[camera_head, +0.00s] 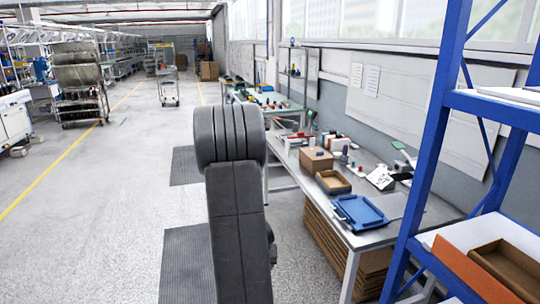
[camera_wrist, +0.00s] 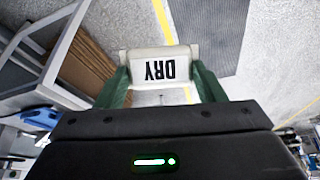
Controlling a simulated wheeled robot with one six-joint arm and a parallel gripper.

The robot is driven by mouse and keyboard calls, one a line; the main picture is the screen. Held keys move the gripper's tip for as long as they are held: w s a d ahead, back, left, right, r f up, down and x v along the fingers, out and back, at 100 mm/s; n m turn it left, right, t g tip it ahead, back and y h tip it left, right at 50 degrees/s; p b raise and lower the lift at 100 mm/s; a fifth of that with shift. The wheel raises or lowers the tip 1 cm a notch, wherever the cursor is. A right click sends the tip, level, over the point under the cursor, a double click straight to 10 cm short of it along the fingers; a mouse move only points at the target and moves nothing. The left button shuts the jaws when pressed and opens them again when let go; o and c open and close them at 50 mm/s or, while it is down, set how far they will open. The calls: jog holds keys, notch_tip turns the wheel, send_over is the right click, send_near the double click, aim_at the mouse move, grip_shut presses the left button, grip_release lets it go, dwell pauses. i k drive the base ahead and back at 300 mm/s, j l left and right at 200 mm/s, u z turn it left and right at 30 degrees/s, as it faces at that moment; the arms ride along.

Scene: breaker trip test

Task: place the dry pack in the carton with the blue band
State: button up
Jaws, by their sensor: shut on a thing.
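The dry pack (camera_wrist: 160,57) is a whitish pack with a black "DRY" label, which reads upside down in the wrist view. My gripper (camera_wrist: 161,76) is shut on it, with a green finger at each side. The pack is held in the air with the grey floor behind it. In the head view my own arm stands in the middle, and neither the gripper nor the pack shows. I cannot make out a carton with a blue band in either view.
A workbench (camera_head: 427,217) at right carries a brown box (camera_head: 316,160), a shallow open brown box (camera_head: 333,182) and a blue tray (camera_head: 358,212). A blue rack (camera_head: 433,130) at far right holds an open brown carton (camera_head: 512,270).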

aim_at(333, 184)
jog(key=i, duration=1.45)
jog(key=i+z, duration=0.3)
jog(key=i, duration=0.2)
jog(key=i+j+z, duration=0.25)
jog(key=i, duration=0.2)
jog(key=i+j+z, duration=0.3)
jog(key=i, duration=0.15)
jog(key=i+j, duration=0.1)
jog(key=i, duration=0.5)
jog(key=l+z, duration=0.05)
